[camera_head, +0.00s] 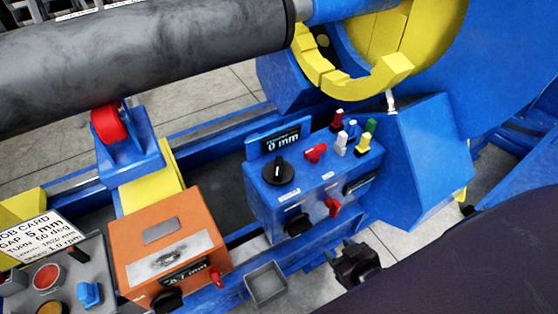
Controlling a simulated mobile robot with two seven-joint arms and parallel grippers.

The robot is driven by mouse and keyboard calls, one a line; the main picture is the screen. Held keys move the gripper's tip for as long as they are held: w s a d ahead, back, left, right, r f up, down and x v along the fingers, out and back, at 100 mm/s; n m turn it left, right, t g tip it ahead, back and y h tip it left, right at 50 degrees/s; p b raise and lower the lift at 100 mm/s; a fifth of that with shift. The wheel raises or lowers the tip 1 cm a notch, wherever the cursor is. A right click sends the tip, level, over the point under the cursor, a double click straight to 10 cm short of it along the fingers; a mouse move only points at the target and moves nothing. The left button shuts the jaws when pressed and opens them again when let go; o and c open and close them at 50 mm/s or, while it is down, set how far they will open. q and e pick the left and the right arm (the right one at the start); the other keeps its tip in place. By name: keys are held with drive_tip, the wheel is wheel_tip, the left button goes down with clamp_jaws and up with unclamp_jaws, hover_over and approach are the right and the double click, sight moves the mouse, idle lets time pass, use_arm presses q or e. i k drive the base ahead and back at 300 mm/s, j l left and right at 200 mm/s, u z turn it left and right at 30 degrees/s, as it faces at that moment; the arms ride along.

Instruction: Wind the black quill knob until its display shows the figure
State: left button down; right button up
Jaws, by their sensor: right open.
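A black knob (278,170) with a pale pointer line sits on top of a blue control box (275,202). A display (282,140) behind it reads "0 mm". A second black knob (298,224) is on the box's front face, and another (167,299) is on an orange box (160,225); no label shows which is the quill knob. My right gripper (357,264) is dark, open and empty, low in front of the blue box and apart from the knobs. My left gripper is out of view.
A job card (38,238) reads gap 5 mm, turn 60 deg, speed 1.0 rpm. Red, white, green and yellow levers (362,142) crowd the blue box's right side. A small grey tray (266,283) is below it. A big grey pipe (140,60) crosses above.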

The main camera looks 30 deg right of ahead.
sight(278, 172)
drive_tip(key=k+l+u, duration=0.1)
drive_tip(key=l, duration=0.4)
drive_tip(key=k+l, duration=0.2)
drive_tip(key=l, duration=0.3)
drive_tip(key=k+l+u, duration=0.15)
drive_tip(key=l, duration=0.35)
drive_tip(key=k+l, duration=0.15)
drive_tip(key=l, duration=0.35)
drive_tip(key=k+l+u, duration=0.15)
drive_tip(key=l, duration=0.3)
drive_tip(key=k+l+u, duration=0.1)
drive_tip(key=k+l, duration=0.15)
drive_tip(key=l, duration=0.2)
drive_tip(key=k+l, duration=0.2)
drive_tip(key=l, duration=0.25)
drive_tip(key=k+l+u, duration=0.15)
drive_tip(key=l, duration=0.25)
drive_tip(key=k+l, duration=0.05)
drive_tip(key=k, duration=0.05)
